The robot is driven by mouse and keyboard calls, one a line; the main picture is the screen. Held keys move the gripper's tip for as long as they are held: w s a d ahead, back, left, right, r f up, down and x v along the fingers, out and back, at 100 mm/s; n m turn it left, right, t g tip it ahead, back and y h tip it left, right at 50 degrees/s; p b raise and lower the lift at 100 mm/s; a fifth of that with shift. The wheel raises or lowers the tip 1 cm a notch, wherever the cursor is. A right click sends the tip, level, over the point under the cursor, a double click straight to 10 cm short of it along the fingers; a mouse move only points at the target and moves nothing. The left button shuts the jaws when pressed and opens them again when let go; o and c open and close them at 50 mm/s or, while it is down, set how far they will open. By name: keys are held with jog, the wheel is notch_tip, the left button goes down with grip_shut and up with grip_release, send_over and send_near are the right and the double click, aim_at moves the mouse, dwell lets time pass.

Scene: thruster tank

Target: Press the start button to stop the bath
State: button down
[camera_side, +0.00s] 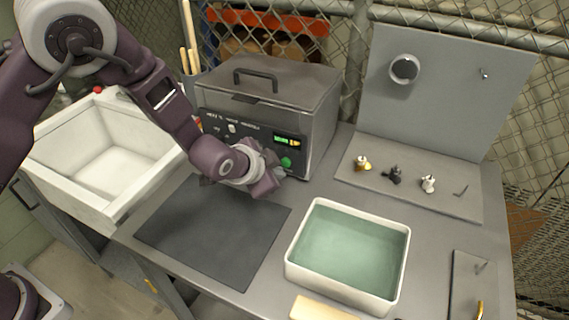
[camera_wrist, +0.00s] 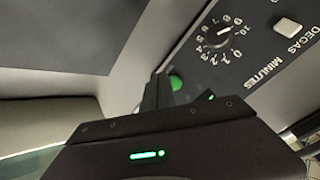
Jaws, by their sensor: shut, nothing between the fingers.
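The bath (camera_side: 275,95) is a grey box with a closed lid and a top handle, at the back of the bench. Its dark front panel holds a lit green display (camera_side: 287,141) and a round green start button (camera_side: 286,162). In the wrist view the green button (camera_wrist: 176,82) shows just beyond the fingers, partly hidden, with a minutes dial (camera_wrist: 222,38) and a degas button (camera_wrist: 288,27) beside it. My gripper (camera_side: 277,181) is shut and empty, low in front of the panel and close to the button. I cannot tell whether it touches the button.
A dark mat (camera_side: 212,232) lies in front of the bath. A white tray of greenish liquid (camera_side: 348,247) stands to the right. A white sink (camera_side: 60,150) is at left. A grey board (camera_side: 440,95) with small thruster parts (camera_side: 428,184) before it stands at back right.

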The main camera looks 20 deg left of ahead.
jog(key=shift+s, duration=2.5)
jog(key=shift+r, duration=0.1)
jog(key=s+a+r+n+g, duration=0.15)
jog(key=s+a+r, duration=0.25)
jog(key=r, duration=0.4)
jog(key=s+a+r+n, duration=0.3)
jog(key=a+r, duration=0.1)
jog(key=r, duration=0.4)
jog(key=s+a+r+n, duration=0.1)
jog(key=s+a+r, duration=0.1)
jog(key=s, duration=0.5)
jog(key=s+a+r+n+g, duration=0.1)
jog(key=s+a+r, duration=0.1)
jog(key=s, duration=0.6)
jog(key=s+a+r+n+y, duration=0.1)
jog(key=s+a+r+n, duration=0.1)
jog(key=s+a, duration=0.2)
jog(key=s, duration=0.3)
jog(key=shift+s+a+g, duration=0.2)
jog(key=shift+a+g, duration=0.1)
jog(key=shift+g, duration=0.05)
